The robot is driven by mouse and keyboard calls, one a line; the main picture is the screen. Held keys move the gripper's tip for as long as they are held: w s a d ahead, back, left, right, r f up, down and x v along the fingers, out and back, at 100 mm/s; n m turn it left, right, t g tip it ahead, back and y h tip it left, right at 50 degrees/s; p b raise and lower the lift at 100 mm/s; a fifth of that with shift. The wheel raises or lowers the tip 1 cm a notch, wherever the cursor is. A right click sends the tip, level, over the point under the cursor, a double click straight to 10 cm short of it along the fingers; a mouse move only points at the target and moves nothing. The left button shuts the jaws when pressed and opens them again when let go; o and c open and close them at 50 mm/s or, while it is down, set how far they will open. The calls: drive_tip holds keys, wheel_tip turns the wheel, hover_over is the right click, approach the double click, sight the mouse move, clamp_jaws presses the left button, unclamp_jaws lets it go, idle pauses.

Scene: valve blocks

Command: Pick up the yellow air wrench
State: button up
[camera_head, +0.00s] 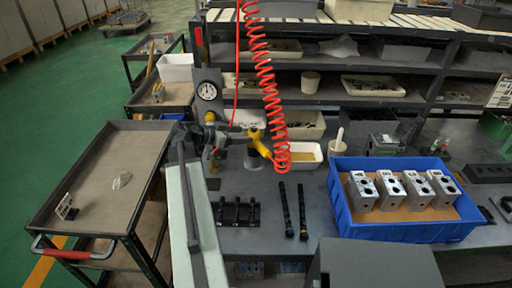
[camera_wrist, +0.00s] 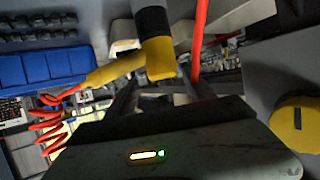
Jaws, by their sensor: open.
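The yellow air wrench (camera_head: 259,143) is above the back of the grey workbench, at the lower end of a red coiled hose (camera_head: 268,90). My gripper (camera_head: 222,143) is just left of it in the head view. In the wrist view the wrench (camera_wrist: 160,58) has a yellow body with a dark upper part, and a yellow arm reaches left to the red coil. My gripper's dark fingers (camera_wrist: 162,88) are open, one on each side below the wrench. I cannot tell whether they touch it.
A blue crate (camera_head: 400,232) with several metal valve blocks stands right on the workbench. Two dark rods (camera_head: 294,210) and a black rack (camera_head: 236,212) lie in front. A pressure gauge (camera_head: 208,91) stands behind my gripper. A grey cart (camera_head: 95,180) is at left.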

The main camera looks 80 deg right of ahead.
sight(248, 133)
drive_tip(key=b+x, duration=0.2)
drive_tip(key=x, duration=0.4)
drive_tip(key=shift+s+d+f, duration=0.15)
drive_tip(key=shift+d, duration=0.2)
clamp_jaws()
